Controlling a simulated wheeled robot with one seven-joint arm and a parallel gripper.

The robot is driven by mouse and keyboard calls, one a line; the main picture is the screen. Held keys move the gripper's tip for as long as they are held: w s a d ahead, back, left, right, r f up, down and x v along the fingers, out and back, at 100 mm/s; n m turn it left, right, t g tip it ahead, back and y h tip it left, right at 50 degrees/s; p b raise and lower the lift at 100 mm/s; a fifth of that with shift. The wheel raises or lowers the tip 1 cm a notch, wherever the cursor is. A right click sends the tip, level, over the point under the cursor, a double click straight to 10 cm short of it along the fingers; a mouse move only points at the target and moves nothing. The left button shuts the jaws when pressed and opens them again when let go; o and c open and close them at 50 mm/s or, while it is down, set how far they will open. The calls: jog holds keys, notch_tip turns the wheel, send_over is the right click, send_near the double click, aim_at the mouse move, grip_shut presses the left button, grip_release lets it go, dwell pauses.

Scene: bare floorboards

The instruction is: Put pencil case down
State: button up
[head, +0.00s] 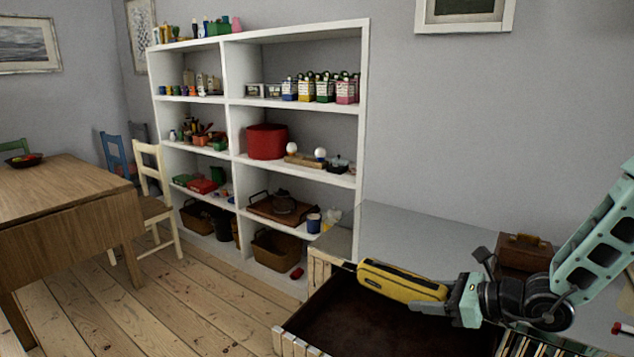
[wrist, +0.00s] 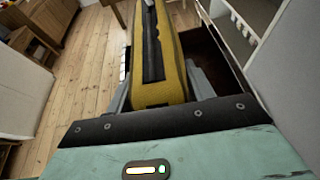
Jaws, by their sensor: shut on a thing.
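The pencil case (head: 402,282) is long, yellow and dark grey. My gripper (head: 448,300) is shut on its right end in the head view. The case sticks out to the left, above an open drawer (head: 318,312) with a dark inside. In the wrist view, the case (wrist: 172,75) stands out from between the two grey fingers of my gripper (wrist: 160,88). The drawer (wrist: 222,68) shows below and to the right of it there. The case looks clear of the drawer floor, but the exact height is hard to tell.
A grey-topped cabinet (head: 410,235) stands behind the drawer, with a brown case (head: 524,252) on it. A white shelf unit (head: 366,110) full of small things stands at the back. A wooden table (head: 65,190) and chairs stand left. The floorboards (head: 170,310) between are mostly clear.

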jog(key=s+d+f+m+t+h, duration=0.3)
jog(key=s+d+f+m+h, duration=0.1)
jog(key=d+f, duration=0.5)
jog(key=shift+d+f+m+t+p, duration=0.4)
jog(key=shift+f+m, duration=0.1)
jog(key=shift+f, duration=0.2)
